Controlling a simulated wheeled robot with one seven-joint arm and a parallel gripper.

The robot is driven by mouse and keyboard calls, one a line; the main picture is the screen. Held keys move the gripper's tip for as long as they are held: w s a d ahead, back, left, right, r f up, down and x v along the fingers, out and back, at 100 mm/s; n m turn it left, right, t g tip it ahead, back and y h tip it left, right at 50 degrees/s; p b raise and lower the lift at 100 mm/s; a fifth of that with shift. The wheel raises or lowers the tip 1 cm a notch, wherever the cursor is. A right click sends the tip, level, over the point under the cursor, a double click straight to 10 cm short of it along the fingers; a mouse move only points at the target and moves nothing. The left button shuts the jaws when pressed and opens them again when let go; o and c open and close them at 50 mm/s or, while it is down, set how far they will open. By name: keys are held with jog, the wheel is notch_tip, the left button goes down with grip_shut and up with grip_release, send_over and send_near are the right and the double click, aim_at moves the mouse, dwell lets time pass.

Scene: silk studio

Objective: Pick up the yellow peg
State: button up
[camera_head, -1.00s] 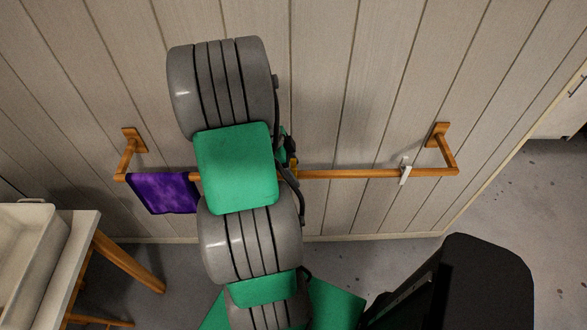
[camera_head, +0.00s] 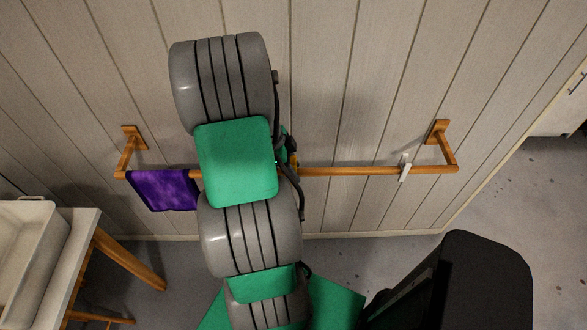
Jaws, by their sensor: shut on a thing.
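A wooden rail (camera_head: 350,171) is fixed to the panelled wall. A small yellow piece, which looks like the yellow peg (camera_head: 294,159), shows at the rail just right of my green and grey arm. My gripper (camera_head: 290,150) is mostly hidden behind the arm; only a dark sliver of it shows beside the yellow piece. It is shut on the peg, though the fingertips are not clearly visible. Whether the peg still touches the rail cannot be told.
A purple cloth (camera_head: 163,191) hangs over the rail left of my arm. A white peg (camera_head: 405,168) is on the rail's right part. A white basin (camera_head: 28,250) on a wooden-legged stand is at lower left. The rail between arm and white peg is clear.

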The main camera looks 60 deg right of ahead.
jog(key=shift+c, duration=0.6)
jog(key=shift+r, duration=0.2)
notch_tip(320, 180, up, 16)
jog(key=p, duration=0.3)
jog(key=shift+f, duration=0.2)
jog(key=shift+w, duration=0.1)
dwell(0.7)
